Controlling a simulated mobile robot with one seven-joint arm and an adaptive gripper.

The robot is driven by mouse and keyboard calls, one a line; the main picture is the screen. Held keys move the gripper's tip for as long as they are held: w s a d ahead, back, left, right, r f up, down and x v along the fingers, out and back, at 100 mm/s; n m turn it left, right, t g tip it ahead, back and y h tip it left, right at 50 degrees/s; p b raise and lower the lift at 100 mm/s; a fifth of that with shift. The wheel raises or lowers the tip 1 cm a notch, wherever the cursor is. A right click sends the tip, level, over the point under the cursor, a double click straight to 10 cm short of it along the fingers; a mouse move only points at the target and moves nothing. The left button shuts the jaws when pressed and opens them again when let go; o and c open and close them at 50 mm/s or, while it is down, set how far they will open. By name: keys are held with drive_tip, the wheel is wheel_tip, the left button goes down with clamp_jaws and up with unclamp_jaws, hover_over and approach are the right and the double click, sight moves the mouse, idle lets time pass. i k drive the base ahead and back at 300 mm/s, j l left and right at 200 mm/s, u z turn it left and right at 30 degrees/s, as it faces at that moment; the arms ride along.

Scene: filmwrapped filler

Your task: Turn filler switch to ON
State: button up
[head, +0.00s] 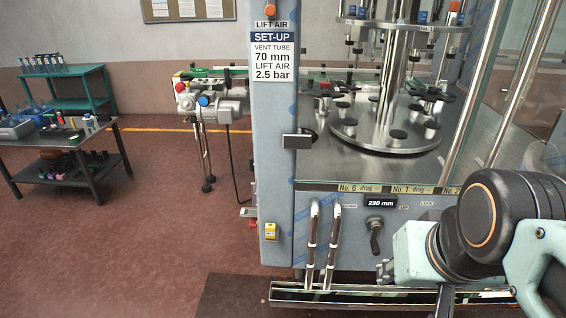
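The filler (277,140) is a grey-blue machine with a tall column and a round steel carousel (385,135) behind clear panels. A small yellow switch box (270,231) sits low on the column's front; its marking and position are too small to read. A dark lever handle (375,236) hangs under a "230 mm" plate on the front panel. No switch with a readable ON mark shows. My pale green and black arm reaches in from the lower right. What may be part of my gripper (385,270) shows near the lever's lower right; its fingers are not clear.
Two upright metal handles (322,245) stand before the panel, above a steel rail (350,294). A motor unit (210,106) with red and blue knobs sticks out left of the column. A dark table (75,143) and green bench (75,82) stand left. The red floor between is clear.

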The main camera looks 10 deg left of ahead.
sight(252, 225)
drive_tip(key=j, duration=0.6)
drive_tip(key=k+j+z, duration=0.15)
drive_tip(key=j, duration=1.1)
drive_tip(key=j+z, duration=0.15)
drive_tip(key=j, duration=0.45)
drive_tip(key=k+j, duration=0.15)
drive_tip(key=j, duration=0.45)
drive_tip(key=i+j+z, duration=0.15)
drive_tip(key=z, duration=1.15)
drive_tip(key=i+j+z, duration=0.1)
drive_tip(key=j+z, duration=0.35)
drive_tip(key=j, duration=0.3)
drive_tip(key=j+z, duration=0.5)
drive_tip(key=j, duration=0.2)
